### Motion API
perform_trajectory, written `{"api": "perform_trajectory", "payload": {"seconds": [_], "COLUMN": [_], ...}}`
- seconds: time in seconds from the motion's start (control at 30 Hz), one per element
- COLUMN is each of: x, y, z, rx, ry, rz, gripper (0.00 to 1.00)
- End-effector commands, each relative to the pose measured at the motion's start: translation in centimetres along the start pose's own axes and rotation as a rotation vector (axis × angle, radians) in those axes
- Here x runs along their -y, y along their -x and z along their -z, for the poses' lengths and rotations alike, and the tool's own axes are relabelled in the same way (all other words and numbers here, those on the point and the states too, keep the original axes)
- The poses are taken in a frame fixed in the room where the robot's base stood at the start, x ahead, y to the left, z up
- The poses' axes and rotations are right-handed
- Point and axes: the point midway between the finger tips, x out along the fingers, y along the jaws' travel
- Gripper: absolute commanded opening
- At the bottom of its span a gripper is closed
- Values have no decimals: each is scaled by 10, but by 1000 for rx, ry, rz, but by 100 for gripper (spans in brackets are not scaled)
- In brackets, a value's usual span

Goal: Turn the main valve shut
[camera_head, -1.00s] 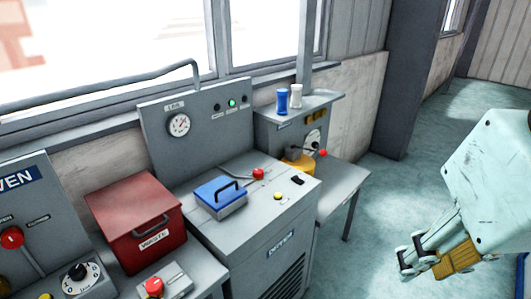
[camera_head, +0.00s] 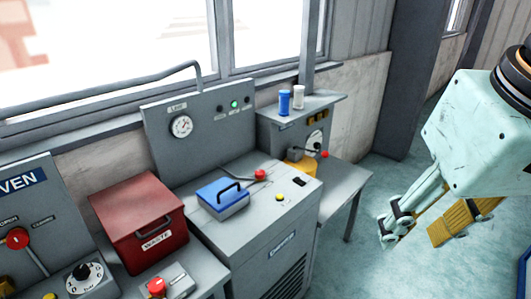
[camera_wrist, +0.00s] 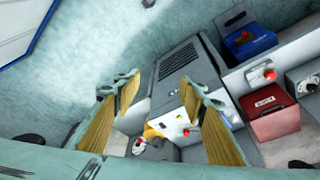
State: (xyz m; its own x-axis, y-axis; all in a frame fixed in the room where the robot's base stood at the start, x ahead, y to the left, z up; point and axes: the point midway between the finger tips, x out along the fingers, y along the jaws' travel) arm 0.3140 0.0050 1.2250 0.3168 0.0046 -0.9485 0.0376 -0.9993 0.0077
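No label that I can read names the main valve, so I cannot tell for certain which control it is. A red-knobbed lever (camera_head: 324,154) sits by a yellow base (camera_head: 300,167) on the right-hand unit. Another red-knobbed lever (camera_head: 260,174) is on the grey cabinet top, behind a blue-lidded box (camera_head: 222,196). My gripper (camera_head: 412,240) hangs right of the benches, over the floor and apart from both levers. In the wrist view my gripper (camera_wrist: 160,88) has its yellow-padded fingers spread, with nothing held between them.
A red waste box (camera_head: 140,225) stands left of the grey cabinet (camera_head: 270,238). A panel lever with a red knob (camera_head: 17,239) is at far left. Blue (camera_head: 284,102) and white (camera_head: 299,97) cylinders stand on the right shelf.

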Motion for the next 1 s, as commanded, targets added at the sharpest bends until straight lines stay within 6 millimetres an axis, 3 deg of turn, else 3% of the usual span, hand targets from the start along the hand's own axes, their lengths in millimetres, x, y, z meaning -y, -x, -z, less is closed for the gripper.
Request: {"api": "perform_trajectory", "payload": {"seconds": [0.47,1.0], "x": [11,32], "y": [11,-2], "z": [101,210], "rx": [43,89], "ry": [76,163], "rz": [12,27], "gripper": [38,38]}}
